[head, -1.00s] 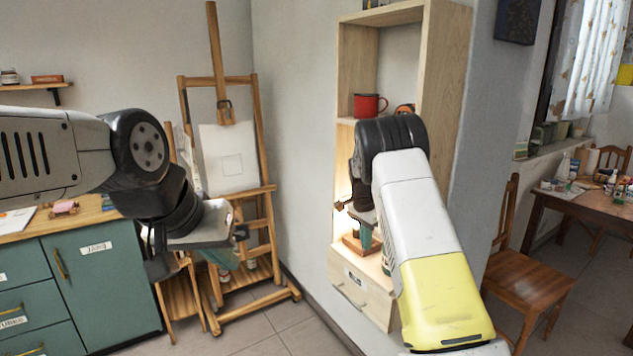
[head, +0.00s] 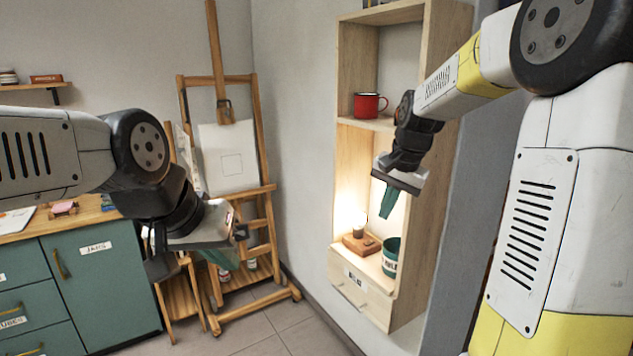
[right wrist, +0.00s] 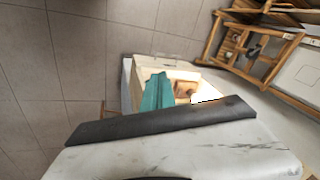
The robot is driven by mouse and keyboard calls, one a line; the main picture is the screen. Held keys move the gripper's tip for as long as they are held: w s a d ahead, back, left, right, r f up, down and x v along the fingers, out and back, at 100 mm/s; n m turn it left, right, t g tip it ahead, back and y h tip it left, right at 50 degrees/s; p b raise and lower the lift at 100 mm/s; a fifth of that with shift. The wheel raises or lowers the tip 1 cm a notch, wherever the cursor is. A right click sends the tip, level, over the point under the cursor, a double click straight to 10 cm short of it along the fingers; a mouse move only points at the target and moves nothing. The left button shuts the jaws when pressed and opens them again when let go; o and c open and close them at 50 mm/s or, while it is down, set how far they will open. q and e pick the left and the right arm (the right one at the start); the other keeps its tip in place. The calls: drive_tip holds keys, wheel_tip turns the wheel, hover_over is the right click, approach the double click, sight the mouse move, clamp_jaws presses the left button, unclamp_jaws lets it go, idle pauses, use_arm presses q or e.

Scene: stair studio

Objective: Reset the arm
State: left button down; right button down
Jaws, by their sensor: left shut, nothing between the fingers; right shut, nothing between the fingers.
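My right arm (head: 545,190) comes in from the right with its elbow raised high. My right gripper (head: 386,212) points down in front of the wooden shelf unit's lower compartment, its teal fingers shut and empty. The fingers also show in the right wrist view (right wrist: 157,92), above the shelf unit. My left arm (head: 60,155) reaches in from the left. My left gripper (head: 222,258) hangs in front of the easel, its teal fingers shut and empty, partly hidden by its own body.
The tall shelf unit (head: 443,70) holds a red mug (head: 367,105) on its middle shelf. A wooden easel (head: 265,130) and a teal cabinet (head: 108,285) stand left. Floor (head: 285,325) between is clear.

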drive_tip(key=s+a+r+n+t, duration=0.1)
drive_tip(key=s+n, duration=0.2)
drive_tip(key=s, duration=0.8)
drive_tip(key=s+a+r+n+t, duration=0.1)
drive_tip(key=s+n+t, duration=0.1)
drive_tip(key=s, duration=1)
drive_tip(key=shift+s+r+n+y, duration=0.15)
drive_tip(key=shift+r+n+y, duration=0.2)
drive_tip(key=shift+n, duration=0.55)
